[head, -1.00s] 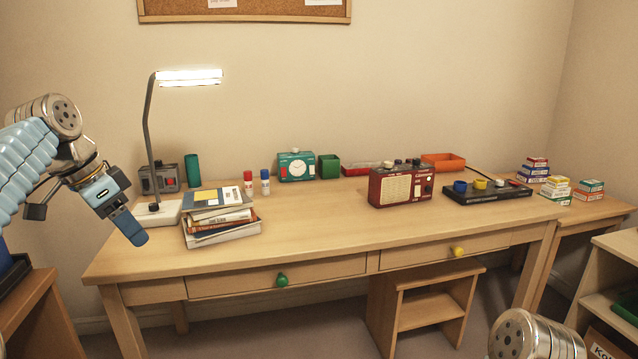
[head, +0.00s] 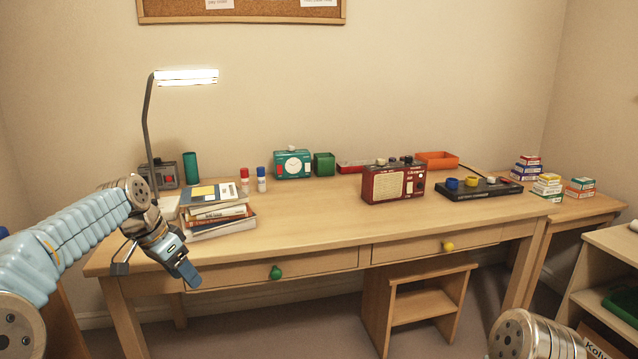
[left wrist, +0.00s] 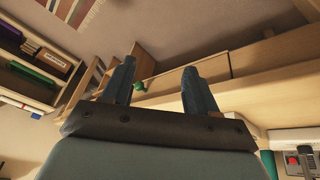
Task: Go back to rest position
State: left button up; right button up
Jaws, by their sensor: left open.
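My left gripper (head: 184,268) is at the left end of the desk (head: 310,228), in front of the desk's front edge and pointing down. In the left wrist view its two fingers (left wrist: 158,84) stand apart with nothing between them. The green drawer knob (head: 276,272) lies to the right of it in the head view. The stack of books (head: 218,212) is on the desk behind it, apart from it. Of my right arm only a silver joint shows at the bottom right; its gripper is out of view.
The desk bears a lit lamp (head: 147,120), a teal clock (head: 293,164), a red radio (head: 392,184) and a black tray (head: 480,190). A stool (head: 420,307) stands under the desk. A shelf (head: 612,246) is at the right.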

pick_arm(q)
jog(key=d+f+n, duration=0.1)
jog(key=d+f, duration=0.2)
jog(key=f, duration=0.6)
jog(key=d+f+n, duration=0.1)
jog(key=d+f, duration=0.2)
jog(key=f, duration=0.5)
jog(key=s+d+f+n+g, duration=0.1)
jog(key=s+d+f, duration=0.25)
jog(key=f, duration=0.45)
jog(key=s+d+f+n, duration=0.1)
jog(key=s+d+f, duration=0.25)
jog(key=f, duration=0.45)
jog(key=s+d+f+n, duration=0.1)
jog(key=s+f, duration=0.2)
jog(key=s, duration=0.4)
jog(key=s+d+f+n, duration=0.2)
jog(key=s+f, duration=0.2)
jog(key=s, duration=0.3)
jog(key=s+d+f+n+g+h, duration=0.1)
jog(key=s+f, duration=0.3)
jog(key=s, duration=0.4)
jog(key=shift+d, duration=0.6)
